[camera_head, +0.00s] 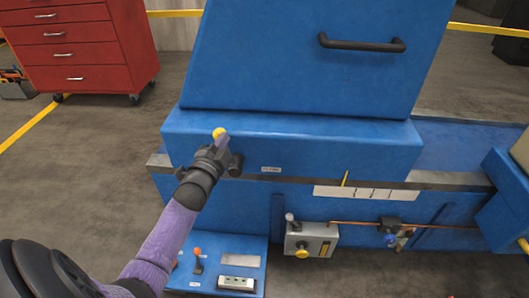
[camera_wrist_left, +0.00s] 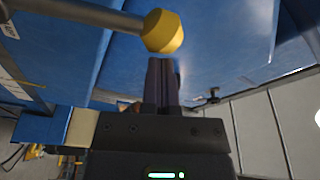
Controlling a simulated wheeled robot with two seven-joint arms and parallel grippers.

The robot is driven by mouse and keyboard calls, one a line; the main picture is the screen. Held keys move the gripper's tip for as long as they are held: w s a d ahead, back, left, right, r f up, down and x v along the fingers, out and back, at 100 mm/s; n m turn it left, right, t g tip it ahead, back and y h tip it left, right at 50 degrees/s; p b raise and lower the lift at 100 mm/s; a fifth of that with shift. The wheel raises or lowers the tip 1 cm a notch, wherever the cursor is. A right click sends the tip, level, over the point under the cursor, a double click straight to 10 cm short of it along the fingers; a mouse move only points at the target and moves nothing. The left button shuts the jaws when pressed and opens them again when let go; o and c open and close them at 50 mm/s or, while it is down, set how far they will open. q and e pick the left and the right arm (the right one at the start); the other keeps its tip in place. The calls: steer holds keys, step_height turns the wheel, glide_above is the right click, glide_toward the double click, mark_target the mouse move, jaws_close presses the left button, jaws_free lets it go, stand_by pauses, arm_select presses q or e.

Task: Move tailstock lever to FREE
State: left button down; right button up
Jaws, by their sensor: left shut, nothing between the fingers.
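A lever with a yellow knob (camera_head: 219,133) stands at the left end of the blue machine. In the left wrist view its yellow knob (camera_wrist_left: 163,31) sits on a grey rod (camera_wrist_left: 75,15) that comes in from the left. My left gripper (camera_head: 221,143) is at the knob and hides most of the rod in the head view. Its fingers (camera_wrist_left: 162,65) are shut and empty, with their tips close to the knob. I cannot tell whether they touch it. A small label (camera_head: 271,169) is on the machine front, too small to read. My right gripper is not in view.
The blue machine (camera_head: 300,140) fills the middle, with a dark handle (camera_head: 362,44) on its cover. Below are a grey box with a small lever (camera_head: 290,218) and a panel with an orange-knobbed lever (camera_head: 197,253). A red tool cabinet (camera_head: 80,50) stands back left.

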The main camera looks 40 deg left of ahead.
arm_select(q)
steer(key=s+a+n, duration=0.1)
steer(key=n, duration=0.1)
steer(key=s+a+f+n, duration=0.1)
steer(key=a, duration=0.1)
steer(key=shift+a+n+y+b, duration=0.15)
steer(key=shift+n+y+b, duration=0.2)
steer(key=shift+n+y, duration=0.05)
stand_by(0.4)
